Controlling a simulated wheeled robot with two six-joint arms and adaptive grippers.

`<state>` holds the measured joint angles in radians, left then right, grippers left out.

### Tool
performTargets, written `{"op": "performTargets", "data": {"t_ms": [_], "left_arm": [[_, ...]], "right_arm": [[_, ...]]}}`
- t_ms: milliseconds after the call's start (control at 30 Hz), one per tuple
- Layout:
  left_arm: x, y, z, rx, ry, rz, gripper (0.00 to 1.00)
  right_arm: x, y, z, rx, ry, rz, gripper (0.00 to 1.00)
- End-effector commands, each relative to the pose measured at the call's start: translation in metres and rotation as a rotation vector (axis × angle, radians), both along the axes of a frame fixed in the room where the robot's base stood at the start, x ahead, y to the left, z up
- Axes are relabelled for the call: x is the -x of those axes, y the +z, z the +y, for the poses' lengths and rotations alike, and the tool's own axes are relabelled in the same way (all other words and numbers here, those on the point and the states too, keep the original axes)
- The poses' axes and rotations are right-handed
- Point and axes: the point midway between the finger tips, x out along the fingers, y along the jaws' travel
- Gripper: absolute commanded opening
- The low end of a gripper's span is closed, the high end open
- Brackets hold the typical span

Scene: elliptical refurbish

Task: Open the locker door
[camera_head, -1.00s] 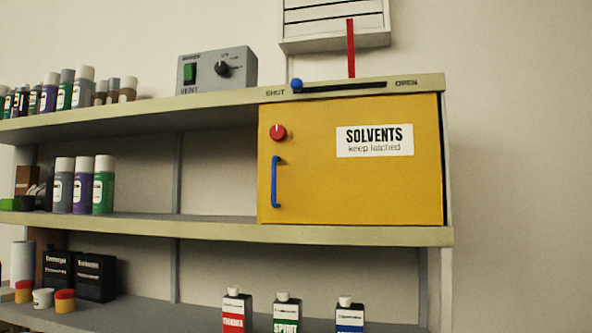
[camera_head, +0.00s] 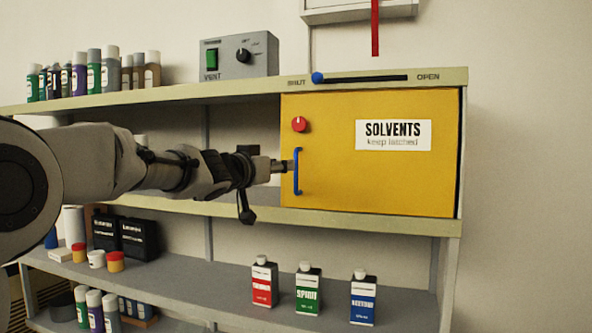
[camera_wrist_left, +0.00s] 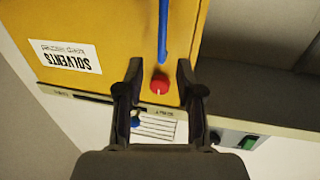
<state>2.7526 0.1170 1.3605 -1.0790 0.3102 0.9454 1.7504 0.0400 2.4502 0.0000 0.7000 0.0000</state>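The yellow locker door (camera_head: 390,175) is closed flush in its frame, with a "SOLVENTS keep latched" label (camera_head: 393,135). Its vertical blue handle (camera_head: 297,178) is near the left edge, below a red knob (camera_head: 300,124). My left gripper (camera_head: 284,165) is beside the handle's left side; I cannot tell whether it touches. In the left wrist view, the picture is upside down; the open fingers (camera_wrist_left: 160,68) frame the line of the blue handle (camera_wrist_left: 163,30), and the red knob (camera_wrist_left: 159,86) shows between them. My right gripper is not in view.
Above the door, a slider's blue knob (camera_head: 317,78) sits at the SHUT end of its track (camera_head: 365,78). A grey vent box (camera_head: 240,56) and several bottles stand on the top shelf. Three solvent bottles stand on the shelf below. Free wall lies right of the locker.

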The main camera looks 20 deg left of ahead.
Motion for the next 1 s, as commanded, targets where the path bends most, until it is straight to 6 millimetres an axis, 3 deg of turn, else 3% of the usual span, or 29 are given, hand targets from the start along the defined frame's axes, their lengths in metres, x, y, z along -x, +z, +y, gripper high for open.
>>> {"op": "performTargets", "data": {"t_ms": [167, 433, 767, 867, 1000], "left_arm": [[-0.018, 0.004, -0.005, -0.002, 0.0, 0.0, 0.37], [-0.066, 0.005, -0.016, -0.001, 0.0, -0.002, 0.37], [-0.074, 0.0, -0.018, 0.001, 0.001, -0.001, 0.37], [-0.074, 0.0, -0.018, 0.0, 0.001, -0.001, 0.01], [-0.074, 0.0, -0.018, 0.0, 0.001, -0.001, 0.0]], "right_arm": [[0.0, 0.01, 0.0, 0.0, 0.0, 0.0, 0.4], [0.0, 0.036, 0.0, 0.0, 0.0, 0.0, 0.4], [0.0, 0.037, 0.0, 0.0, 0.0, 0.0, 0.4], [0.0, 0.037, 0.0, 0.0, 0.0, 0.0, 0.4], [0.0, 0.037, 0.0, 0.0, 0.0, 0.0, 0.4]]}}
